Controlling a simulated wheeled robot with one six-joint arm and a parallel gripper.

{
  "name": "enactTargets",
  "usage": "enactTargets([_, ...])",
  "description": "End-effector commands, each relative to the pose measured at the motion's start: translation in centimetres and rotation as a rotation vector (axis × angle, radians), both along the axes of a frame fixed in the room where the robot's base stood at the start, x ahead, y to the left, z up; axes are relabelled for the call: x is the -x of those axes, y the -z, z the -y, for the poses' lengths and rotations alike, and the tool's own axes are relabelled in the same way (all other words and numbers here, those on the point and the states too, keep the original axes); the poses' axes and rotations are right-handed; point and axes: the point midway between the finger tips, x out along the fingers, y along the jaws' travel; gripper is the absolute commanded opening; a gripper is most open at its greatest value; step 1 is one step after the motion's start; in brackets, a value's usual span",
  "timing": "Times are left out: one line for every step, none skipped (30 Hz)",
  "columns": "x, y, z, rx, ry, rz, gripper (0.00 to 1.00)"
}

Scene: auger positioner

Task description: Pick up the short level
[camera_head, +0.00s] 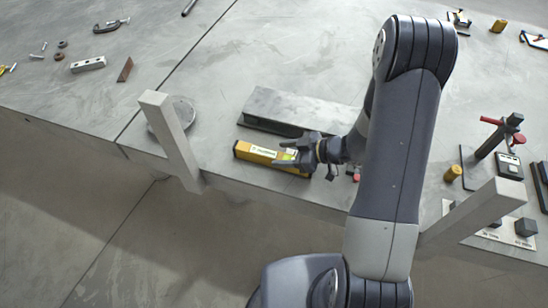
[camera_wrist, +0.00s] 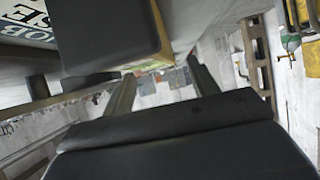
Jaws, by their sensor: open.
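In the wrist view, a dark block with a yellow side (camera_wrist: 158,35), apparently the level's end, fills the top beside my open fingers (camera_wrist: 163,90). I cannot tell whether the fingers touch it.
A long grey metal bar (camera_head: 300,108) lies just behind the level. A light upright post (camera_head: 172,135) stands to the left at the table edge, beside a round grey disc (camera_head: 184,110). A red-handled clamp (camera_head: 497,135) and a small yellow cylinder (camera_head: 453,173) are to the right.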

Motion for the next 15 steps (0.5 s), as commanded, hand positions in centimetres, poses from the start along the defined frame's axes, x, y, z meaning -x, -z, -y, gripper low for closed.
enactTargets([-0.1, 0.4, -0.8, 0.000, -0.006, -0.004, 0.56])
enactTargets([-0.3, 0.6, -1.1, -0.001, -0.004, -0.005, 0.56])
enactTargets([-0.4, 1.0, -1.6, -0.001, -0.005, -0.005, 0.56])
enactTargets([-0.6, 1.2, -1.9, 0.000, -0.004, -0.003, 0.56])
enactTargets([-0.8, 1.4, -2.3, 0.000, -0.004, -0.002, 0.56])
enactTargets([-0.9, 1.6, -2.6, 0.000, -0.004, -0.003, 0.56])
enactTargets([-1.0, 1.8, -2.8, 0.000, -0.003, -0.003, 0.56])
enactTargets([-1.1, 1.9, -3.0, 0.000, -0.002, -0.003, 0.56])
enactTargets([-1.1, 2.0, -3.2, 0.000, -0.003, -0.002, 0.56])
enactTargets([-1.2, 2.0, -3.3, 0.001, -0.002, -0.001, 0.56])
enactTargets([-1.2, 2.1, -3.3, 0.001, -0.002, -0.001, 0.56])
enactTargets([-1.2, 2.1, -3.3, 0.001, -0.001, -0.001, 0.56])
enactTargets([-1.2, 2.1, -3.3, 0.001, -0.001, -0.001, 0.56])
enactTargets([-1.2, 2.1, -3.3, 0.000, -0.001, 0.000, 0.56])
enactTargets([-1.2, 2.1, -3.3, 0.000, -0.001, 0.000, 0.56])
